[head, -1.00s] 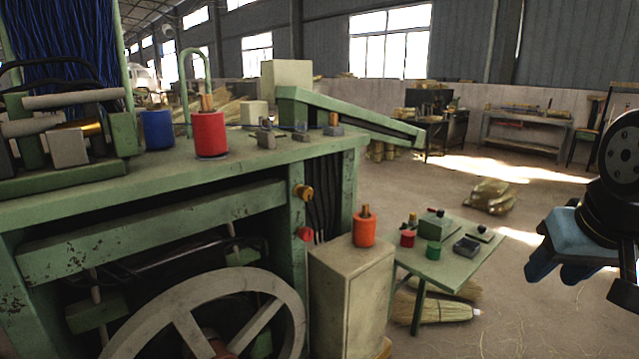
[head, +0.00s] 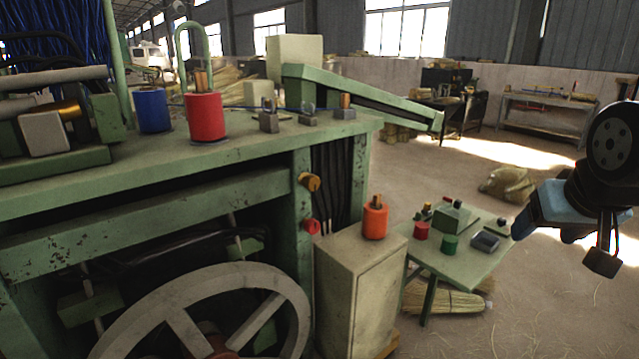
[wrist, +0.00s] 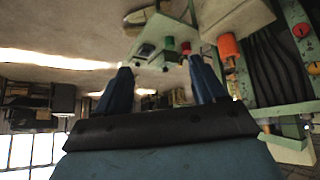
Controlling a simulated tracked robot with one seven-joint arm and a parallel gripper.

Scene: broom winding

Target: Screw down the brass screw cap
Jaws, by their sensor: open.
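The brass screw cap (head: 310,181) sits on the front of the machine's green upright in the head view, above a red knob (head: 312,226). A brass-coloured round part that looks like this cap (wrist: 301,30) shows near the right edge of the wrist view, which is upside down. My gripper (head: 560,215) hangs at the right side of the head view, far from the cap. In the wrist view its two blue fingers (wrist: 162,82) are spread apart with nothing between them. How far the cap is screwed down cannot be told.
A cabinet with an orange spool (head: 375,218) stands right of the upright. A small green table (head: 455,268) with small parts stands beyond it, brooms (head: 445,298) beneath. A large wheel (head: 205,310) fills the lower left. Open floor lies around my gripper.

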